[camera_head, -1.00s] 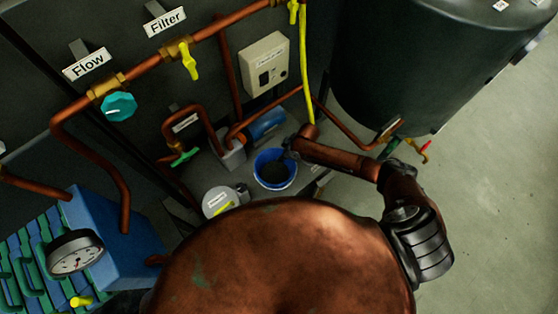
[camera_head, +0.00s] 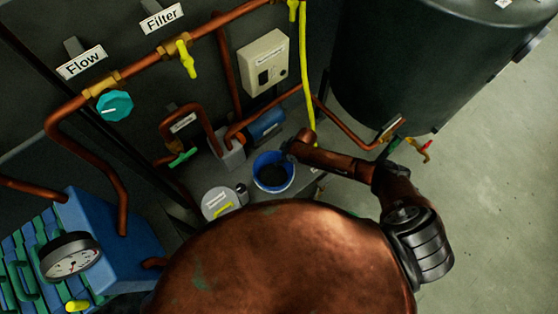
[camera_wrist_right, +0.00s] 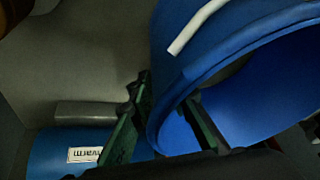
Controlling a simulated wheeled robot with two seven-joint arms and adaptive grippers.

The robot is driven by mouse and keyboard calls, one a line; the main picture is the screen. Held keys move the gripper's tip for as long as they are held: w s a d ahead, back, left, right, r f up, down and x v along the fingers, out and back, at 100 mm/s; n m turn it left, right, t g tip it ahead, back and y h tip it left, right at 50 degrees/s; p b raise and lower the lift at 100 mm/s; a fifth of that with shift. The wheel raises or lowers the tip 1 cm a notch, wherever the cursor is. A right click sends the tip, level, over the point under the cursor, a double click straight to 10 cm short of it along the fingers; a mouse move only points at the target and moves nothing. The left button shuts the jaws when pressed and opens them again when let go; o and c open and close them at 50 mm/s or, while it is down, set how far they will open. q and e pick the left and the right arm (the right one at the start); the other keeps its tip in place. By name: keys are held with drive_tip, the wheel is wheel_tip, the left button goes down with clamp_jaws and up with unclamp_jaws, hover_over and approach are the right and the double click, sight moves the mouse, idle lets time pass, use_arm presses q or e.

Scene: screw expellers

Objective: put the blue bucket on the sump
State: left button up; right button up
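The blue bucket (camera_head: 273,172) stands upright on a grey surface by the pipework in the head view. Its inside looks dark at the bottom. My right gripper (camera_head: 292,152) is at its upper right rim. In the right wrist view the bucket (camera_wrist_right: 240,62) shows large, with a pale handle piece on its side. The green fingers of my right gripper (camera_wrist_right: 168,108) stand apart, one outside the bucket wall and one inside it, with the rim between them. My left gripper is not in view. I cannot tell which fixture is the sump; no sump label is readable.
A round pale lidded thing (camera_head: 219,203) stands left of the bucket. A grey box (camera_head: 230,156) and a blue cylinder (camera_head: 266,125) lie behind it. Copper pipes with a yellow valve (camera_head: 186,59) run above. A dark tank (camera_head: 430,60) stands at right, with open floor beyond.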

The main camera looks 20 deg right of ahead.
drive_tip(key=shift+o, duration=0.4)
drive_tip(key=shift+r, duration=0.1)
drive_tip(key=shift+d+r, duration=0.15)
drive_tip(key=shift+r, duration=0.1)
drive_tip(key=p+v, duration=0.3)
drive_tip(key=v, duration=0.8)
drive_tip(key=shift+s+r, duration=0.15)
drive_tip(key=shift+r, duration=0.05)
drive_tip(key=shift+d, duration=0.1)
